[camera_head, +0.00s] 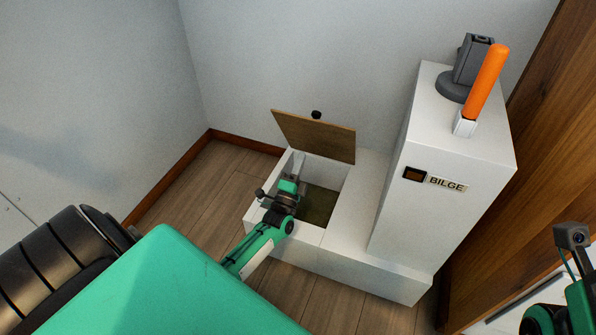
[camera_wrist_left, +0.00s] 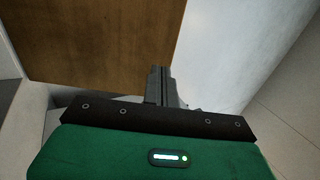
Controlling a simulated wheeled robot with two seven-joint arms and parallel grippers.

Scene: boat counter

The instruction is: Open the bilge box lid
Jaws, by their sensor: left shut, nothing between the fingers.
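The bilge box (camera_head: 349,225) is a low white box on the floor at the foot of a white cabinet. Its brown wooden lid (camera_head: 314,136) stands raised and tilted at the back of the opening, with a dark knob (camera_head: 316,114) at its upper edge. The lid fills the upper left of the left wrist view (camera_wrist_left: 100,50). My left gripper (camera_head: 300,184) is at the box opening, in front of and below the raised lid. Its fingers (camera_wrist_left: 160,88) are shut and empty. Whether they touch the lid I cannot tell. My right gripper is not visible; only part of my right arm shows at the lower right.
The white cabinet (camera_head: 420,215) with a BILGE label (camera_head: 447,184) rises right of the opening. An orange handle (camera_head: 487,82) and a dark grey fitting (camera_head: 471,68) are on its top. Walls close off the back, and wooden floor (camera_head: 190,185) is free at the left.

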